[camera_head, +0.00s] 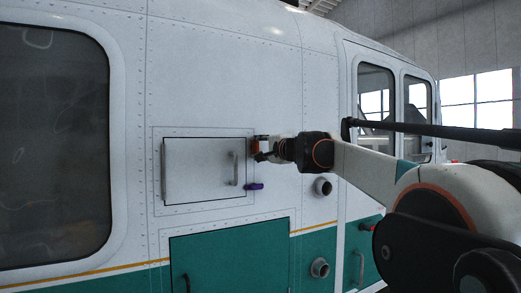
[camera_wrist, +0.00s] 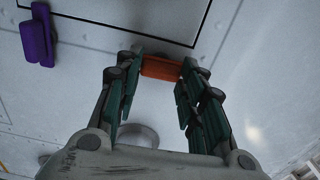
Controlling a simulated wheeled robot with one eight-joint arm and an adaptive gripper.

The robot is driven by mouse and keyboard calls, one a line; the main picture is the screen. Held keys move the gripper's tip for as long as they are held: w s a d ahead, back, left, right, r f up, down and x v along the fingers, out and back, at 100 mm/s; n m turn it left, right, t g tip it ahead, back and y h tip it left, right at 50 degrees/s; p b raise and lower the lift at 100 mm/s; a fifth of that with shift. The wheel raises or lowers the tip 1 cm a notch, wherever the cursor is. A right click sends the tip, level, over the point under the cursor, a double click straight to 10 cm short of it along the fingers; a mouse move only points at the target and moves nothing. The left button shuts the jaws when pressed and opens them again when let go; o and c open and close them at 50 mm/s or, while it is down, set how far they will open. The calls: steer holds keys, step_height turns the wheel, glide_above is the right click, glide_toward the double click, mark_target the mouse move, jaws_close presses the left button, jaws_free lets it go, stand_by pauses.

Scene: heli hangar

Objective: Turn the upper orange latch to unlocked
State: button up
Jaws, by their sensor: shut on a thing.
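The upper orange latch (camera_wrist: 161,68) is on the white helicopter side, at the edge of a small hatch. In the wrist view it lies between the tips of my gripper (camera_wrist: 155,78), whose fingers are shut on it. In the head view the orange latch (camera_head: 256,142) shows only in part, at the hatch's upper right corner, with my gripper (camera_head: 264,152) reaching it from the right. The hatch door (camera_head: 200,172) is white with a vertical handle (camera_head: 233,168). A purple latch (camera_head: 254,186) sits below the orange one, and it also shows in the wrist view (camera_wrist: 38,36).
Round grey ports (camera_head: 322,187) and (camera_head: 319,267) stick out from the helicopter side below and right of my gripper. A teal door (camera_head: 232,260) lies below the hatch. A large dark window (camera_head: 50,145) is at the left. A long dark bar (camera_head: 440,130) crosses at the right.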

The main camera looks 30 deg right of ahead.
steer(key=shift+m, duration=0.3)
steer(key=o, duration=1)
steer(key=shift+o, duration=0.2)
steer(key=s, duration=0.7)
steer(key=shift+s+d, duration=0.15)
steer(key=shift+s, duration=0.1)
steer(key=shift+f, duration=0.1)
